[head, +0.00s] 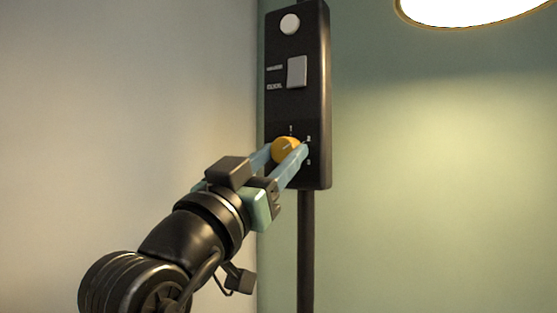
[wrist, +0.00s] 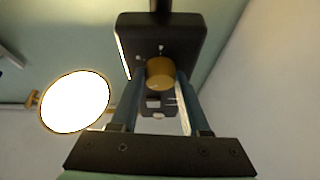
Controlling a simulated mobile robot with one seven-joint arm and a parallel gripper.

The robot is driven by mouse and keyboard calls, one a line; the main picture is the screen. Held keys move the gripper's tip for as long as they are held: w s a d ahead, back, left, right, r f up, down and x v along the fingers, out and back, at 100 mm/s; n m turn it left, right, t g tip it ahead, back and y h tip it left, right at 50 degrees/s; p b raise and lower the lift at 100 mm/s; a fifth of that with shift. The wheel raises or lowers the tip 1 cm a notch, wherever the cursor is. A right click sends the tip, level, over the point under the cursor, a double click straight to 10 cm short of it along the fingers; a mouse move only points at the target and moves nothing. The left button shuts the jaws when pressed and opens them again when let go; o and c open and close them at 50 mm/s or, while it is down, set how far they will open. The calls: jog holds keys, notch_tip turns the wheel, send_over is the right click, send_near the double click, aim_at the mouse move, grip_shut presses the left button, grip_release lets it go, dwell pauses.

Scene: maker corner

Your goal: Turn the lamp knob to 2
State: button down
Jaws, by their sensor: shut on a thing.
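The lamp knob (head: 284,149) is a round orange-yellow dial low on the black control panel (head: 318,110). Small white marks stand around it; a 1 is above it, and a mark that looks like a 2 is to its upper right. My gripper (head: 287,150) is shut on the knob, with one blue finger on each side. In the wrist view, the knob (wrist: 160,73) sits between the fingertips of my gripper (wrist: 162,78). The fingers hide part of the knob's rim, and I cannot tell which number it points to.
The panel also carries a grey rocker switch (head: 297,71) and a round white button (head: 290,24) above the knob. A dark pole (head: 306,250) runs below the panel. A lit lamp shade (head: 470,8) hangs at upper right. Plain walls stand behind.

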jog(key=shift+c, duration=1.9)
grip_release()
jog(key=b+v, duration=0.3)
jog(key=v, duration=1)
jog(key=shift+d, duration=0.15)
